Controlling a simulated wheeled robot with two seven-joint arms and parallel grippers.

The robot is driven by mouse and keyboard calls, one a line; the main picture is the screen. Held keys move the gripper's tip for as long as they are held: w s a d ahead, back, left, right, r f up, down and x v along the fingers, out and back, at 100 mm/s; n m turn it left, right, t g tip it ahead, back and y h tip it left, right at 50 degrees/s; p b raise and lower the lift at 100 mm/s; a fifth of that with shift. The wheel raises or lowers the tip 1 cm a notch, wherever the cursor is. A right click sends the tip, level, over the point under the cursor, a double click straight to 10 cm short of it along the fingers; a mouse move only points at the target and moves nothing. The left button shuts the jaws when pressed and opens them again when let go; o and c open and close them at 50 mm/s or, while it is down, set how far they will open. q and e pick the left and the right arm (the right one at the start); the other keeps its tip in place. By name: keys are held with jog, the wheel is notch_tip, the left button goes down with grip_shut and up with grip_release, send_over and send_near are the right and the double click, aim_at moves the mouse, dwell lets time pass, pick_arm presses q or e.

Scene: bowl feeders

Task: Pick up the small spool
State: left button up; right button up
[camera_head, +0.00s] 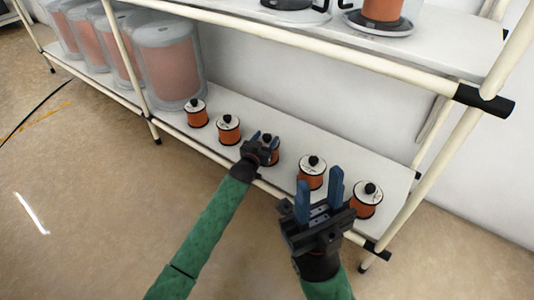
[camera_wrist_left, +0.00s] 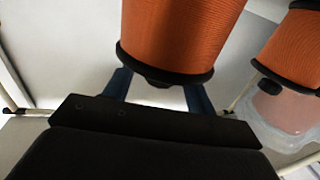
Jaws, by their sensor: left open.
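Several small spools wound in orange stand upright in a row on the lower shelf. The middle spool (camera_head: 273,153) is partly hidden by my left gripper (camera_head: 266,137). The left gripper is open, with its blue fingers at this spool. In the left wrist view a large-looking orange spool (camera_wrist_left: 180,35) with a black rim sits ahead of the fingers, roughly between them; contact cannot be told. My right gripper (camera_head: 319,190) is open and empty, in front of the two right spools (camera_head: 312,174) and (camera_head: 367,203).
Two more small spools (camera_head: 197,115) and (camera_head: 228,131) stand to the left on the lower shelf (camera_head: 340,165). Large wrapped spools (camera_head: 172,68) stand further left. An upper shelf (camera_head: 400,50) with black-based items overhangs. Cream rack posts (camera_head: 130,70) stand nearby.

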pick_arm(q)
jog(key=shift+w+d, duration=0.25)
jog(key=shift+w, duration=0.45)
grip_shut()
dwell(0.8)
jog(key=shift+r, duration=0.1)
